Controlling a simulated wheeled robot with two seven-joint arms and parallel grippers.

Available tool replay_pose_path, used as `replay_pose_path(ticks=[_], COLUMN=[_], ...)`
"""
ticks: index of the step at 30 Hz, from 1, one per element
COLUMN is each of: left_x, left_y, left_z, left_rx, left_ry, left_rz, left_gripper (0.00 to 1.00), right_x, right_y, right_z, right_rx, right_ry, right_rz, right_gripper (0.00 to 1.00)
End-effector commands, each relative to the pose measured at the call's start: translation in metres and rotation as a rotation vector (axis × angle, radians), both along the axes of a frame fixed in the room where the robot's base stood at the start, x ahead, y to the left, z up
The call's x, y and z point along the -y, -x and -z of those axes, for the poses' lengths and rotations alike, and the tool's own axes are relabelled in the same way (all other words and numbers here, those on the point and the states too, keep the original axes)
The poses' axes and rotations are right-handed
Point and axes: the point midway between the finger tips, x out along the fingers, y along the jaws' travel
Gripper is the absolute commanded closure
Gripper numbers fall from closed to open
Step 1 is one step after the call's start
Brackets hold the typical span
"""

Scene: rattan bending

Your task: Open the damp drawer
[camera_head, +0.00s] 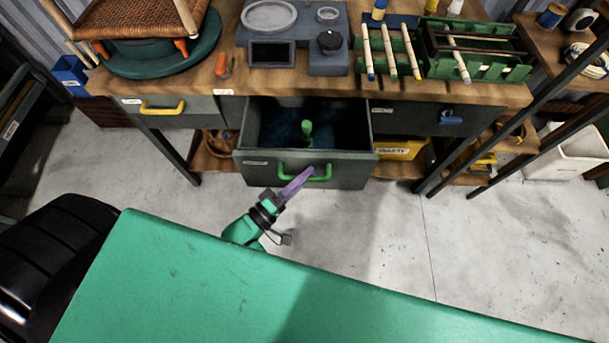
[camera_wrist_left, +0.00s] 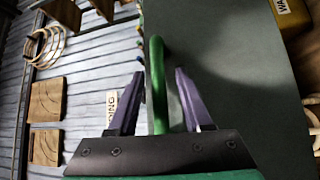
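The middle drawer (camera_head: 262,172) of the workbench, with a green handle (camera_head: 320,178), stands pulled out, its inside showing. A small label on its front is too small to read, so I cannot confirm it is the damp drawer. Dark blue material and an upright green item (camera_head: 308,131) are inside. My left gripper (camera_head: 295,184) is at the handle. In the left wrist view its purple fingers (camera_wrist_left: 158,90) stand apart on either side of the green handle (camera_wrist_left: 157,75), with gaps showing. My right gripper is not in view.
A drawer with a yellow handle (camera_head: 162,107) and one with a blue handle (camera_head: 451,118) flank it, both shut. The bench top (camera_head: 228,90) holds a woven seat, grey equipment and a green rack (camera_head: 478,65). The floor (camera_head: 400,230) before the drawer is clear.

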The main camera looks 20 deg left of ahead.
Motion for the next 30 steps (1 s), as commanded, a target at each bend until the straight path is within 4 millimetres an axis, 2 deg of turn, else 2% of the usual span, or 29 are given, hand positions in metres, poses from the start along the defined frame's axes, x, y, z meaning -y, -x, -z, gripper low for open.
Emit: replay_pose_path(ticks=[11,16,20,30], left_x=[0.000,-0.006,-0.019,-0.065], left_y=[0.000,0.010,0.032,0.108], left_z=[-0.001,0.002,0.006,0.018], left_rx=[0.002,0.000,-0.004,-0.003], left_ry=[0.000,0.000,-0.001,-0.001], left_rz=[0.000,0.000,0.002,0.002], left_gripper=[0.50,0.50,0.50,0.50], right_x=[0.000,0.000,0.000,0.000], right_y=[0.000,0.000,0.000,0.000], right_z=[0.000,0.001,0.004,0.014], right_rx=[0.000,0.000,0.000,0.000], right_ry=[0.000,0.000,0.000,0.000], right_rz=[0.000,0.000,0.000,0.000], right_gripper=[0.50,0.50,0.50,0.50])
